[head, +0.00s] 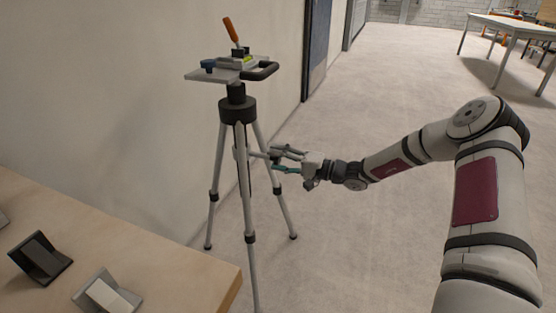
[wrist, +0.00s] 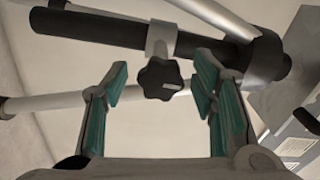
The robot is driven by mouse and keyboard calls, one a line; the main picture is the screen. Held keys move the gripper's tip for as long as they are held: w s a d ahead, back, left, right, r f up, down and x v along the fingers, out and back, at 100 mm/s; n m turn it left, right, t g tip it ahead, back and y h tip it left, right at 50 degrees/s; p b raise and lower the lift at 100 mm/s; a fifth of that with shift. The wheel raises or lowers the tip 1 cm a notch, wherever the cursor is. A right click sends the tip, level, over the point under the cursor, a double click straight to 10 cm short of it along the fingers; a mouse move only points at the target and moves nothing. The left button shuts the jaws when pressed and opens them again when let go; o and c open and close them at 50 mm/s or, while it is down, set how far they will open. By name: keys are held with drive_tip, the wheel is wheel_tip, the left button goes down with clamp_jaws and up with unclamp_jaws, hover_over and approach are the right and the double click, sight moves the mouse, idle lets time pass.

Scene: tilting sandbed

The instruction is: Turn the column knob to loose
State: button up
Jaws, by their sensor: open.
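The column knob (wrist: 160,79) is a black lobed knob with a pale line on its face. It sits on a light collar (wrist: 160,38) around the dark centre column (wrist: 110,28) of a grey tripod (head: 239,140). In the wrist view my gripper (wrist: 160,85) is open, with its teal-padded fingers on either side of the knob and a gap visible on both sides. In the head view my gripper (head: 272,160) reaches toward the tripod's column from the right, below the dark top collar. The knob is hard to make out in the head view.
Tripod legs spread around the column. A wooden table (head: 170,250) with dark and light wedge-shaped blocks is at front left. Open floor lies right.

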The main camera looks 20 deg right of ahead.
drive_tip(key=v, duration=1.2)
drive_tip(key=shift+w, duration=0.1)
drive_tip(key=shift+a, duration=0.15)
drive_tip(key=s+a+r+n+g+h, duration=0.3)
drive_tip(key=s+a+r+g, duration=0.3)
drive_tip(key=s+a, duration=0.3)
drive_tip(key=s+a+r+n+g+h, duration=0.25)
drive_tip(key=s+a+r+g, duration=0.35)
drive_tip(key=s, duration=0.4)
drive_tip(key=s+d+r+t+h, duration=0.1)
drive_tip(key=s+d+r+h, duration=0.15)
drive_tip(key=s, duration=0.65)
drive_tip(key=s+d+r+m+h, duration=0.1)
drive_tip(key=s+h, duration=0.3)
drive_tip(key=s, duration=0.5)
drive_tip(key=s+d+r+t+h, duration=0.1)
drive_tip(key=s+d+r+h, duration=0.15)
drive_tip(key=s, duration=0.75)
wheel_tip(320, 180, up, 34)
drive_tip(key=t+p, duration=0.3)
drive_tip(key=p, duration=2.9)
drive_tip(key=shift+w+t+p, duration=0.3)
drive_tip(key=shift+w+p, duration=0.1)
